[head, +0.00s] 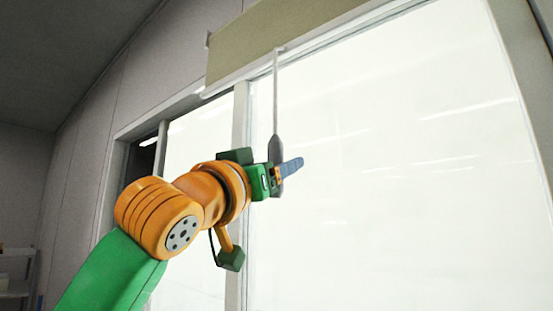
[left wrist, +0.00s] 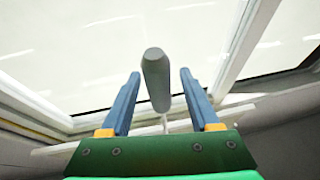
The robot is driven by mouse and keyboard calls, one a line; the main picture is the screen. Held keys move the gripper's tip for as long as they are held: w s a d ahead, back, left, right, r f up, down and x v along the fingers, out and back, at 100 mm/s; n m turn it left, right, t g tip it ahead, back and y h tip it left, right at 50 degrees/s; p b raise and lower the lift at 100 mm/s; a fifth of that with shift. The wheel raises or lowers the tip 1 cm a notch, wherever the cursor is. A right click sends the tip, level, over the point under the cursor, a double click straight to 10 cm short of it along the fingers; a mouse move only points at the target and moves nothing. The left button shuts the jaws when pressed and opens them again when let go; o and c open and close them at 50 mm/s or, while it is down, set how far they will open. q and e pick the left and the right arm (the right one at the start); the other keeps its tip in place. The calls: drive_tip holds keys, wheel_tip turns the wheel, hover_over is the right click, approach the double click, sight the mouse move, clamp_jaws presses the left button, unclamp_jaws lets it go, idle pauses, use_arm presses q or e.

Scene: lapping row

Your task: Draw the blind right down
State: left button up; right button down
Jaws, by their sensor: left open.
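The blind (head: 270,38) is a beige-green panel rolled mostly up at the top of the window, with a pale bottom bar (head: 315,43). A thin cord (head: 276,90) hangs from the bar and ends in a dark grey pull handle (head: 276,148). My left gripper (head: 287,168) is at the handle's lower part. In the left wrist view the open blue fingers (left wrist: 156,90) stand on either side of the grey handle (left wrist: 155,75), with a gap on each side. My right gripper is not in view.
The large bright window (head: 390,150) fills the right side, with a frame post (head: 240,130) behind my left arm. A shelf (head: 15,280) stands at the far lower left. The space in front of the glass is clear.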

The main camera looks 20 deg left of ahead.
use_arm(q)
drive_tip(key=shift+s, duration=0.3)
clamp_jaws()
drive_tip(key=shift+r, duration=0.1)
idle(0.9)
